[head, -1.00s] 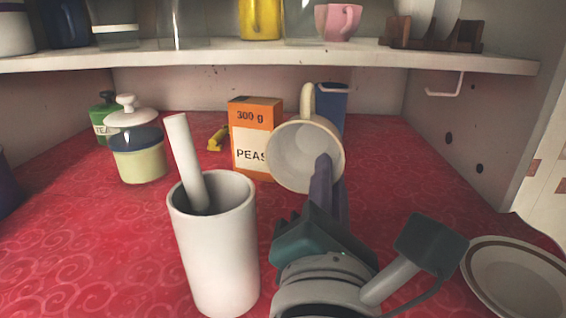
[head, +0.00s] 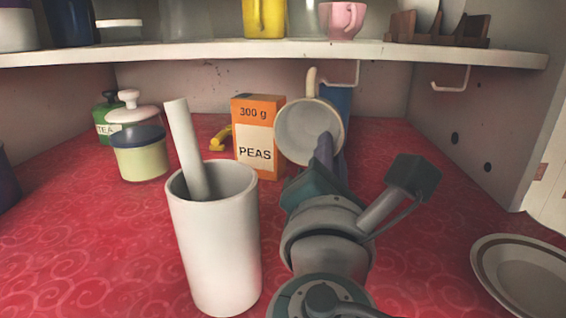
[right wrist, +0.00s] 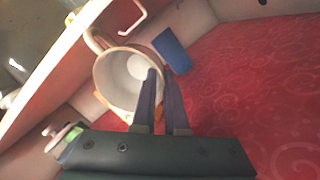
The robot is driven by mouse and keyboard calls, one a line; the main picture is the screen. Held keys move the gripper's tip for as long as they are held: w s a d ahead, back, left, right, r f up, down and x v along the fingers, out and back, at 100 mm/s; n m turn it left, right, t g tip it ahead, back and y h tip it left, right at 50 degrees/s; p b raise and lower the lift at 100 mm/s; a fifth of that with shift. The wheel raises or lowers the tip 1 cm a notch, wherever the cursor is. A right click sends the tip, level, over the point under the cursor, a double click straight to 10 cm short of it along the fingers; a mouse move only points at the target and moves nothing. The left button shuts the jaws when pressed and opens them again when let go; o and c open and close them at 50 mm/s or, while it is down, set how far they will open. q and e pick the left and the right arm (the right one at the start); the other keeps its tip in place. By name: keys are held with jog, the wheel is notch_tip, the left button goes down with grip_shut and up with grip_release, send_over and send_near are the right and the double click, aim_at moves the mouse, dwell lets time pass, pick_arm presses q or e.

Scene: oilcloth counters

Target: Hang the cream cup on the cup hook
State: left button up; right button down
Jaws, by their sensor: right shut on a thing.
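The cream cup (head: 308,135) is tilted on its side, its mouth toward me and its handle (head: 312,82) pointing up. My right gripper (head: 326,150) is shut on the cup's wall at the lower right of the rim. In the right wrist view the cup (right wrist: 122,75) is between the fingertips (right wrist: 160,78), and the hook (right wrist: 138,20) shows apart from the handle. A second hook (head: 451,88) hangs farther right. My left gripper is not in view.
The shelf (head: 220,52) with mugs and a rack is overhead. An orange peas box (head: 256,150) and a blue thing (head: 338,100) stand behind the cup. A white container with a pestle (head: 215,235) is left of my arm; a plate (head: 520,270) is at right.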

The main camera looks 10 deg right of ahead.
jog(key=shift+b+x, duration=0.85)
jog(key=shift+x, duration=0.8)
jog(key=shift+w+f, duration=0.15)
jog(key=shift+w, duration=0.1)
jog(key=shift+s+d, duration=0.1)
jog(key=shift+d, duration=0.25)
jog(key=shift+s+d+p, duration=0.2)
jog(key=shift+d+p, duration=0.35)
jog(key=shift+d, duration=0.1)
jog(key=shift+s+d+f+b, duration=0.2)
jog(key=shift+d+f+b, duration=0.1)
jog(key=shift+d+f, duration=0.35)
jog(key=shift+r, duration=0.1)
jog(key=c, duration=0.9)
grip_release()
